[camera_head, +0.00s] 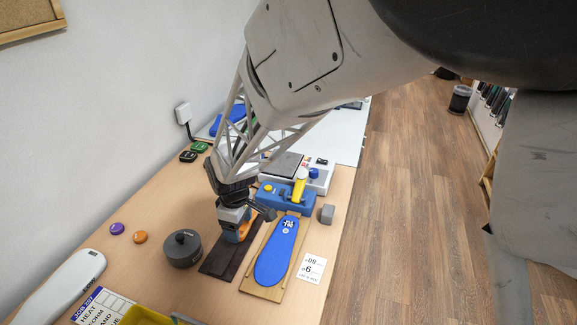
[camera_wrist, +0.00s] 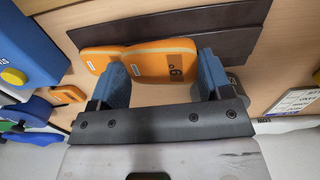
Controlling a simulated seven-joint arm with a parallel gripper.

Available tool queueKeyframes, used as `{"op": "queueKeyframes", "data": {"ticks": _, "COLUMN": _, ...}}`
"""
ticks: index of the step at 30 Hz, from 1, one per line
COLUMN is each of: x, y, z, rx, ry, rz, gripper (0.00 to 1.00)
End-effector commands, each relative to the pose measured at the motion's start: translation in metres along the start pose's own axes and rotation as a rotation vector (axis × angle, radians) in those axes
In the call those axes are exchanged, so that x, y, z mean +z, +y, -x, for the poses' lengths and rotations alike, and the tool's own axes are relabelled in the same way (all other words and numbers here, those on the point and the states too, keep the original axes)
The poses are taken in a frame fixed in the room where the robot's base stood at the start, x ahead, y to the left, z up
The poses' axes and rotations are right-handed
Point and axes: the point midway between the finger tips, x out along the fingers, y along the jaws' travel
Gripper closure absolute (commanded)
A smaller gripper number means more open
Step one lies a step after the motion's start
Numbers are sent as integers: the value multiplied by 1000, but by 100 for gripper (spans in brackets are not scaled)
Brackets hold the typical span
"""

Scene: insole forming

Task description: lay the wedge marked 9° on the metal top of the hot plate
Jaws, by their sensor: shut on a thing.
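My gripper (camera_wrist: 165,88) is shut on the orange wedge marked 9° (camera_wrist: 160,62), its blue fingers on either side. In the head view, the gripper (camera_head: 238,222) is low over the dark board (camera_head: 220,263), with part of the orange wedge (camera_head: 246,230) showing beside it. I cannot tell whether the wedge touches the board. Another orange piece (camera_wrist: 94,60) shows behind the left finger; I cannot tell if it is separate. The hot plate, white with a grey metal top (camera_head: 284,164), stands farther back, partly hidden by my arm. Nothing is visible on the bare part of its top.
A blue device (camera_head: 290,198) with a yellow lever stands between my gripper and the hot plate. A blue insole (camera_head: 277,252) lies on a wooden board to the right. A dark round pot (camera_head: 182,249) stands left. A grey block (camera_head: 327,214) and a printed card (camera_head: 312,267) are at right.

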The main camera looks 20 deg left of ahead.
Motion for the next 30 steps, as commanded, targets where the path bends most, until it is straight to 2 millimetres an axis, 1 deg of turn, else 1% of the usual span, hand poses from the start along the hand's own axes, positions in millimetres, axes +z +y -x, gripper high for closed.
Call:
{"op": "queueKeyframes", "data": {"ticks": 5, "x": -1, "y": 3, "z": 1, "rx": 0, "ry": 0, "rz": 0, "gripper": 49}}
{"op": "queueKeyframes", "data": {"ticks": 8, "x": -2, "y": 10, "z": 3, "rx": 1, "ry": 1, "rz": -1, "gripper": 49}}
{"op": "queueKeyframes", "data": {"ticks": 11, "x": -5, "y": 23, "z": 7, "rx": 0, "ry": 0, "rz": -3, "gripper": 49}}
{"op": "queueKeyframes", "data": {"ticks": 14, "x": -8, "y": 45, "z": 14, "rx": 1, "ry": 1, "rz": -6, "gripper": 49}}
{"op": "queueKeyframes", "data": {"ticks": 17, "x": -12, "y": 72, "z": 22, "rx": 1, "ry": 0, "rz": -9, "gripper": 49}}
{"op": "queueKeyframes", "data": {"ticks": 20, "x": -15, "y": 106, "z": 32, "rx": 2, "ry": 1, "rz": -11, "gripper": 49}}
{"op": "queueKeyframes", "data": {"ticks": 21, "x": -15, "y": 121, "z": 37, "rx": 3, "ry": 2, "rz": -13, "gripper": 49}}
{"op": "queueKeyframes", "data": {"ticks": 23, "x": -15, "y": 142, "z": 44, "rx": 3, "ry": 1, "rz": -14, "gripper": 49}}
{"op": "queueKeyframes", "data": {"ticks": 24, "x": -15, "y": 158, "z": 49, "rx": 3, "ry": 1, "rz": -16, "gripper": 49}}
{"op": "queueKeyframes", "data": {"ticks": 26, "x": -14, "y": 179, "z": 56, "rx": 4, "ry": 2, "rz": -16, "gripper": 49}}
{"op": "queueKeyframes", "data": {"ticks": 27, "x": -12, "y": 194, "z": 60, "rx": 3, "ry": 1, "rz": -18, "gripper": 49}}
{"op": "queueKeyframes", "data": {"ticks": 29, "x": -10, "y": 216, "z": 68, "rx": 4, "ry": 2, "rz": -19, "gripper": 49}}
{"op": "queueKeyframes", "data": {"ticks": 30, "x": -7, "y": 230, "z": 72, "rx": 3, "ry": 1, "rz": -20, "gripper": 49}}
